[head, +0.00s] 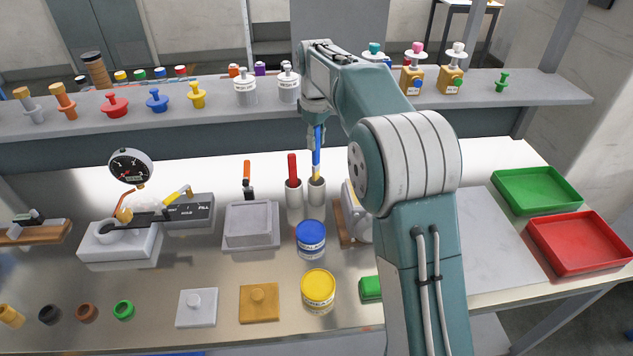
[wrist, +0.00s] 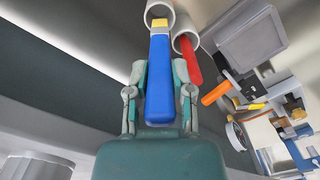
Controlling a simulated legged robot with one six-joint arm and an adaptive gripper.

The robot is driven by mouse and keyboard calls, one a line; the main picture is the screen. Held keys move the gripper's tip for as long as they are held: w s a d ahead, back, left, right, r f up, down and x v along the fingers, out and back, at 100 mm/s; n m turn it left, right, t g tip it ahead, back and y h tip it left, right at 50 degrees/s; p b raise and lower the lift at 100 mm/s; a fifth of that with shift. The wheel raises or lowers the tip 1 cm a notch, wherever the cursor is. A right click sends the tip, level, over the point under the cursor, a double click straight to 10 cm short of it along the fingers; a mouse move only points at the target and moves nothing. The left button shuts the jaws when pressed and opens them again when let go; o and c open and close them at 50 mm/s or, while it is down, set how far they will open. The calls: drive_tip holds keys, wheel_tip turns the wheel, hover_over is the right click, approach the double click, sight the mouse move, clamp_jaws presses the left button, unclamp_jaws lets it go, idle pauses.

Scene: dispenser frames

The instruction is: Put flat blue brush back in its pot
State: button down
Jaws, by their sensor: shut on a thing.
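The blue brush (head: 317,150) is upright at the back middle of the bench, handle up. My gripper (head: 314,122) is shut on its handle from above, and the wrist view also shows the gripper (wrist: 160,76) with a finger on each side of the blue brush (wrist: 160,90). The brush's yellow lower part meets the mouth of the right-hand white pot (head: 317,192). In the wrist view its lower end goes out of sight at the mouth of that pot (wrist: 160,7); how deep it sits I cannot tell.
A red-handled brush (head: 292,168) stands in the white pot (head: 294,200) just to the left. An orange-handled tool (head: 247,175) is farther left. A blue-lidded jar (head: 311,238) stands in front. A grey shelf (head: 215,115) with bottles runs behind.

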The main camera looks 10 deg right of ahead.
sight(316, 165)
wheel_tip(316, 165, down, 8)
drive_tip(key=shift+r, duration=0.25)
drive_tip(key=c, duration=0.5)
unclamp_jaws()
drive_tip(key=shift+f, duration=0.1)
